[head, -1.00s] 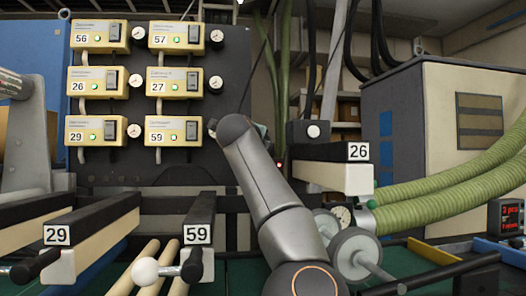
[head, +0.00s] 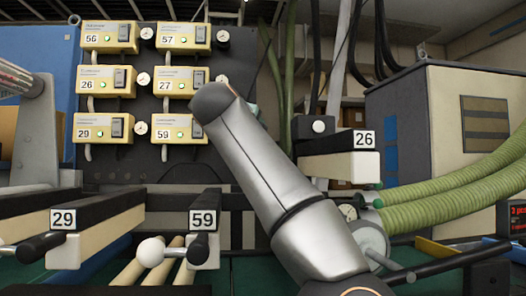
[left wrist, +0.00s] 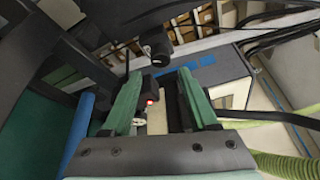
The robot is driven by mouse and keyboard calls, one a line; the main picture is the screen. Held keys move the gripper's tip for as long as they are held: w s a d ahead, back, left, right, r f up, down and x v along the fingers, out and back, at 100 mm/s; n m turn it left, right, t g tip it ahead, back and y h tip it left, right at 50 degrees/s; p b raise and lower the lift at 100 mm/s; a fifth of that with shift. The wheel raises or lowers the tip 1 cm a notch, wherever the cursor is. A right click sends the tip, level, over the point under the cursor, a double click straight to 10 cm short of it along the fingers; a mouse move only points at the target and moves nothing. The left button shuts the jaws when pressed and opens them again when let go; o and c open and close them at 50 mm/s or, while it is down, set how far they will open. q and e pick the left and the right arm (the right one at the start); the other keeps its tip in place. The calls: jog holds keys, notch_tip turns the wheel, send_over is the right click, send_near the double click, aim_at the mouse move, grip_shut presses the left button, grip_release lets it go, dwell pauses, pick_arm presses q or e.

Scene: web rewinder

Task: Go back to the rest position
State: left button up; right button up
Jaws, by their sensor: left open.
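My left gripper (left wrist: 158,80) shows in the left wrist view with its two green fingers apart. No held object shows between them; a red light and a dark block appear beyond the gap. In the head view a grey arm of mine rises from the bottom right of centre to in front of the control panel (head: 240,160). Its upper end covers part of the panel beside box 27 (head: 174,82). The gripper is mostly hidden behind the arm there. My right gripper is not in view.
Bars labelled 29 (head: 108,212) and 59 (head: 206,212) stand at the lower left. Bar 26 (head: 342,165) is right of the arm. A beige cabinet (head: 448,140) and green hoses (head: 455,195) fill the right. A white ball knob (head: 151,252) is low in front.

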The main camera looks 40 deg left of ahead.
pick_arm(q)
jog(key=shift+v, duration=1.1)
